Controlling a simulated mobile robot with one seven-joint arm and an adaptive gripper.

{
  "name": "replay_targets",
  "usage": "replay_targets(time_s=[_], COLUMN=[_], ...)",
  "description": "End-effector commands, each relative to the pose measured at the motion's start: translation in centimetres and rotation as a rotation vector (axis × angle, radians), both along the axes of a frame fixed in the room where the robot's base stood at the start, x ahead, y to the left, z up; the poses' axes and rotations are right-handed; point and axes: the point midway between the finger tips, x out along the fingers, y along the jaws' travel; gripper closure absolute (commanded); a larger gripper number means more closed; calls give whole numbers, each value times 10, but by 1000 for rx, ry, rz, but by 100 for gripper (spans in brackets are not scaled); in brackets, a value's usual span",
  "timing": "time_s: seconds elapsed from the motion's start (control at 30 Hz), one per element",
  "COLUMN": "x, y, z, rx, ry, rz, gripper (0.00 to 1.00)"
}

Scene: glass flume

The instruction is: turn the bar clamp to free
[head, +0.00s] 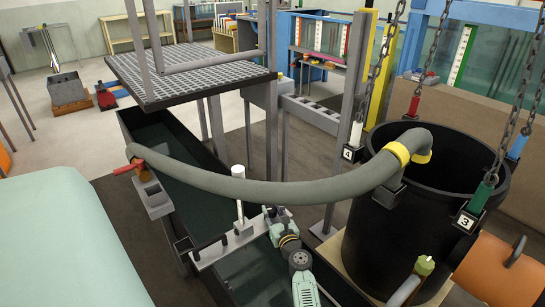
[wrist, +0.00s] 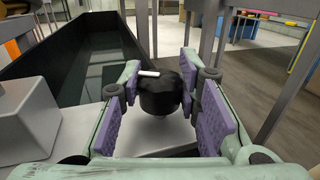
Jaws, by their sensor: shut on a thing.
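The bar clamp shows in the wrist view as a black round knob (wrist: 160,97) with a white mark (wrist: 148,73) on top, standing on a flat grey bar (wrist: 150,135). The mark lies roughly left to right in that view. My gripper (wrist: 161,84) has its purple pads on either side of the knob and is shut on it. In the head view my gripper (head: 274,215) is at the right end of the grey bar (head: 212,252), which lies across the dark flume (head: 190,185). The knob is mostly hidden there by my gripper.
A white post (head: 239,212) stands on the bar left of my gripper. A thick grey hose (head: 270,192) arches just behind my gripper to a black barrel (head: 385,235). Chains (head: 430,55) hang around the barrel. A grated platform (head: 190,75) stands over the flume's far end.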

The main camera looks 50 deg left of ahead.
Motion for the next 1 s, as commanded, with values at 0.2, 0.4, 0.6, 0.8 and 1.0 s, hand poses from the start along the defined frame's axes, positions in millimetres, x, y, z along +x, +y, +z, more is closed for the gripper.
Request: replay_targets(time_s=[0.2, 0.4, 0.6, 0.8, 1.0], x=[-2, -1, -1, -1, -1], y=[2, 1, 0, -1, -1], z=[-2, -2, -2, -1, -1], rx=[-10, -9, -2, 1, 1], ry=[3, 3, 1, 0, 0], rz=[-92, -153, -182, -190, -191], gripper=[97, 97, 97, 97, 97])
